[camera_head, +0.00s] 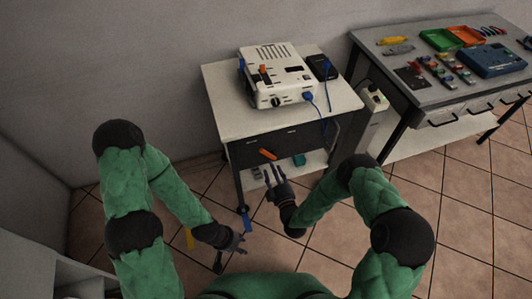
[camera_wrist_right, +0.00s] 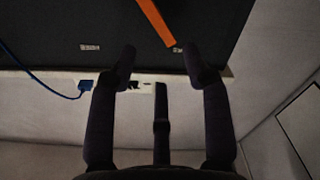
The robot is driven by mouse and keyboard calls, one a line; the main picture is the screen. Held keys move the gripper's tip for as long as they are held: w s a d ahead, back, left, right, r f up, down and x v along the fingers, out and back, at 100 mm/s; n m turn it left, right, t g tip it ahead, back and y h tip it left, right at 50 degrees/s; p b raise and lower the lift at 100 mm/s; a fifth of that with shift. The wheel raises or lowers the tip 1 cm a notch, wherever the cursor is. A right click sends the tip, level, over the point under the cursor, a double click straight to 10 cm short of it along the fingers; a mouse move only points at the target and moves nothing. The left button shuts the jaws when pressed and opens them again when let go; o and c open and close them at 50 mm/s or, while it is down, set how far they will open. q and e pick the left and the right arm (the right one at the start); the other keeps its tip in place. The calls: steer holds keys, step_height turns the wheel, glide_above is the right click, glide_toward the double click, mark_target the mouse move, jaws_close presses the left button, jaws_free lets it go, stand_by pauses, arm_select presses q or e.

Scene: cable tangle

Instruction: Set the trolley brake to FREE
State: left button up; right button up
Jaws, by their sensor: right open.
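The trolley (camera_head: 217,88) has a pale top and a dark front. An orange lever (camera_head: 267,154) sits tilted on that front, and it also shows in the right wrist view (camera_wrist_right: 155,20). Two small pale labels, one left (camera_wrist_right: 90,47) and one right (camera_wrist_right: 178,49), lie on the dark panel; their text is too small to read. My right gripper (camera_head: 275,175) is open and empty, just below and in front of the lever; its fingertips (camera_wrist_right: 158,55) are apart from the lever. My left gripper (camera_head: 240,243) is low, near the floor in front of the trolley; its jaw opening is unclear.
A white device (camera_head: 280,85) with blue cables and a black box (camera_head: 322,67) stand on the trolley. A grey workbench (camera_head: 420,90) with coloured trays and parts is at right. A pale box unit (camera_head: 372,105) stands between them. Tiled floor (camera_head: 345,235) is open in front.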

mark_target(265, 153)
steer(key=b+x, duration=0.2)
steer(key=x, duration=0.7)
steer(key=shift+w+a+f+b, duration=0.1)
steer(key=shift+b, duration=0.25)
jaws_close()
